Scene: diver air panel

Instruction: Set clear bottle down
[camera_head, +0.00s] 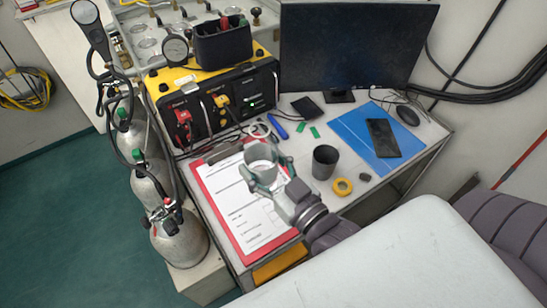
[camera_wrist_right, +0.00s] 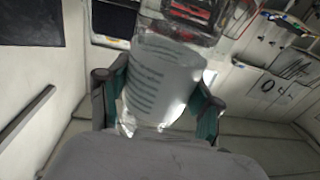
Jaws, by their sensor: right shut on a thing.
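The clear bottle (camera_head: 261,158) is seen from above in the head view, over the upper part of the red clipboard (camera_head: 207,191) with its white sheet. My right gripper (camera_head: 266,171) is shut on the bottle, one finger on each side. In the right wrist view the clear bottle (camera_wrist_right: 163,78) stands between the two green-padded fingers of the gripper (camera_wrist_right: 160,98), and printed lines show through it. I cannot tell whether its base touches the clipboard. My left gripper is not in view.
A dark cup (camera_head: 325,162) and a yellow tape ring (camera_head: 342,187) stand right of my gripper. A blue folder (camera_head: 362,132) with a black device (camera_head: 383,138) lies farther right. A yellow-black air panel (camera_head: 215,100) and a monitor (camera_head: 352,45) stand behind. Gas cylinders (camera_head: 178,235) are at left.

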